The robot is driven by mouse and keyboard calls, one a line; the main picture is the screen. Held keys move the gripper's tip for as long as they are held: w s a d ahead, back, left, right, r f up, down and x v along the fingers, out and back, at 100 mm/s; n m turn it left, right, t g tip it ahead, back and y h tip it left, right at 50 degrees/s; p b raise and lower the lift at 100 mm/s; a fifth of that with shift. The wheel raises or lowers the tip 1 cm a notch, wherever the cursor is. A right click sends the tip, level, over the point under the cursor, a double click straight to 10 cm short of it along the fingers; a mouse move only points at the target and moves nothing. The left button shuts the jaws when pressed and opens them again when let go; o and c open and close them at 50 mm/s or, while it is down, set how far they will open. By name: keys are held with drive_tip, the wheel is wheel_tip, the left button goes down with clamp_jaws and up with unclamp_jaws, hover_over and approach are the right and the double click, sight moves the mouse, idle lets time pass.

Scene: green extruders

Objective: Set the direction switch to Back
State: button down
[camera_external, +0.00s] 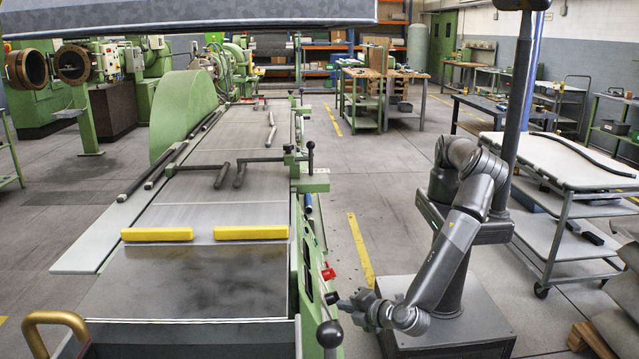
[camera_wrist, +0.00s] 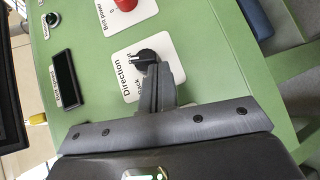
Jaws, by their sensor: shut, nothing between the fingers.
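The direction switch (camera_wrist: 147,56) is a round black knob on a white plate marked "Direction" (camera_wrist: 123,74) in the wrist view. Part of a position word ending in "ck" shows beside my fingers; the rest of the lettering is partly hidden. My gripper (camera_wrist: 152,68) is shut and empty, with its fingertips at the knob's edge. They overlap part of the knob, and I cannot tell whether they touch it or which position it points to. In the external view my gripper (camera_external: 343,304) is beside the green machine's side panel, close to a black knob (camera_external: 332,298).
A red button (camera_wrist: 125,4) on the "Belt power" plate is above the switch. A dark display (camera_wrist: 66,80) and a small round control (camera_wrist: 51,19) are to its left. Open floor (camera_external: 385,235) lies right of the machine.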

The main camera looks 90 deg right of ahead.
drive_tip(key=n+t, duration=0.2)
drive_tip(key=d+f+n+t, duration=0.1)
drive_tip(key=n+t, duration=0.1)
drive_tip(key=n, duration=0.1)
drive_tip(key=f+n+t+h, duration=0.1)
drive_tip(key=n+t, duration=0.1)
drive_tip(key=n, duration=0.1)
drive_tip(key=shift+s+d+t, duration=0.3)
drive_tip(key=shift+s+d, duration=0.05)
drive_tip(key=shift+s, duration=0.05)
drive_tip(key=s+a+f, duration=0.2)
drive_tip(key=s+a, duration=0.6)
drive_tip(key=a, duration=0.2)
drive_tip(key=shift+s, duration=0.2)
